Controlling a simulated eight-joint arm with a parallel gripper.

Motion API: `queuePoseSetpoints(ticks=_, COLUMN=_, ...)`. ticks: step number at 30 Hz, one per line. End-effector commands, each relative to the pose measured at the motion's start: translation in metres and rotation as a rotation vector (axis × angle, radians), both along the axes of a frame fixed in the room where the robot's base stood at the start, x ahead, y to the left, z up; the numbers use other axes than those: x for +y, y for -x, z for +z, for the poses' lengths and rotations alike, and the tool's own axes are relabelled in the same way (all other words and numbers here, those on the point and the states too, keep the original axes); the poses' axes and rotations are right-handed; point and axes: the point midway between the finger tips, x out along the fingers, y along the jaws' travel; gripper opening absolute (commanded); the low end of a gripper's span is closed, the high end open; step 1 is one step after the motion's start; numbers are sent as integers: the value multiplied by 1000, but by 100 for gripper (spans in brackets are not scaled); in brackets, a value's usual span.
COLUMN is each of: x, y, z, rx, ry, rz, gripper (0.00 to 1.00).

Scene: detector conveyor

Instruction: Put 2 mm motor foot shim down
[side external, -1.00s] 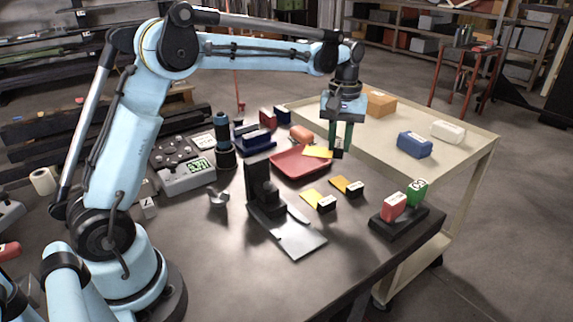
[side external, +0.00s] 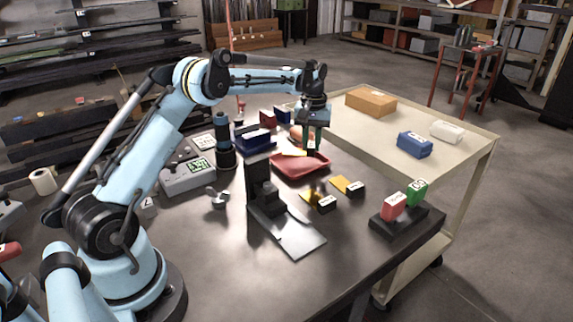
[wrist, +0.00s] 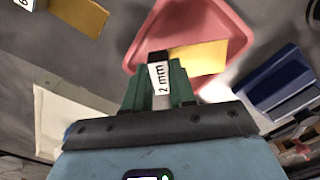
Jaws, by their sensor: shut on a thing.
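The 2 mm motor foot shim is a yellow plate (wrist: 202,57) on a black block with a white "2 mm" label (wrist: 160,78). My gripper (wrist: 158,88) is shut on the block, its green fingers on both sides, and the plate points away from it. In the side external view my gripper (side external: 309,145) is over the back of the red tray (side external: 285,171), with the yellow plate (side external: 292,152) pointing left. The tray also shows in the wrist view (wrist: 150,35), below the shim. I cannot tell whether the shim touches the tray.
Two more yellow shims with black blocks lie on the table in front of the tray, one left (side external: 326,204) and one right (side external: 354,187). A black upright fixture (side external: 262,190) stands nearby. A blue bin (side external: 256,140) is behind left. A cream cart (side external: 375,135) stands behind right.

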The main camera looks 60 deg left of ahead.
Motion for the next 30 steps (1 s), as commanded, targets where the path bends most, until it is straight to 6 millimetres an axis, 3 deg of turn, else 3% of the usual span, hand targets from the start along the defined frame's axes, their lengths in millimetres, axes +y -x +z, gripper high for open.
queuePoseSetpoints(ticks=8, x=0, y=0, z=-35, rx=0, ry=0, rz=0, gripper=0)
queuePoseSetpoints(ticks=21, x=-1, y=0, z=-41, rx=0, ry=0, rz=0, gripper=0)
queuePoseSetpoints(ticks=22, x=-1, y=0, z=-40, rx=0, ry=0, rz=0, gripper=29)
queuePoseSetpoints(ticks=23, x=-1, y=0, z=-40, rx=0, ry=0, rz=0, gripper=34)
queuePoseSetpoints(ticks=30, x=-1, y=0, z=-40, rx=0, ry=0, rz=0, gripper=35)
